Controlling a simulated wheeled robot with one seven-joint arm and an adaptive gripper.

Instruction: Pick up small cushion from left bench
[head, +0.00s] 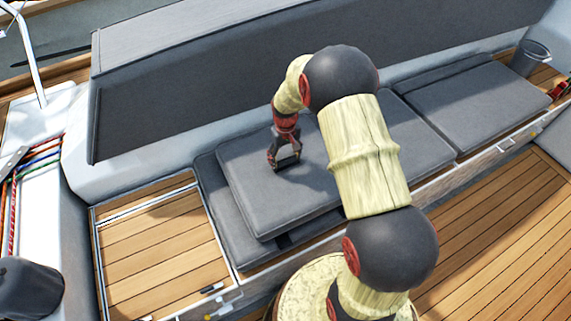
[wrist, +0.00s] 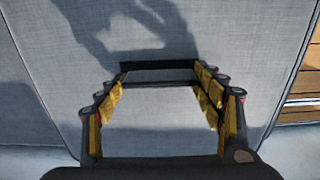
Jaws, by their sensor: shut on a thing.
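A small grey cushion (head: 262,205) lies over the grey seat padding (head: 213,190) of the bench, set at a slight angle to it, with dark shadow under its front edge. Whether it touches the padding everywhere is unclear. My gripper (head: 286,163) points down at the cushion's upper face and is shut on it. In the wrist view, the fingers of my gripper (wrist: 158,80) stand against the grey fabric of the cushion (wrist: 235,40), which fills most of the picture. The exact grip at the fingertips is hard to see. My arm hides the cushion's right part.
Another grey cushion (head: 470,105) lies farther right on the bench, with a dark cup (head: 530,58) beyond it. A tall grey backrest (head: 200,95) rises behind the bench. The wooden floor (head: 500,250) is clear at right.

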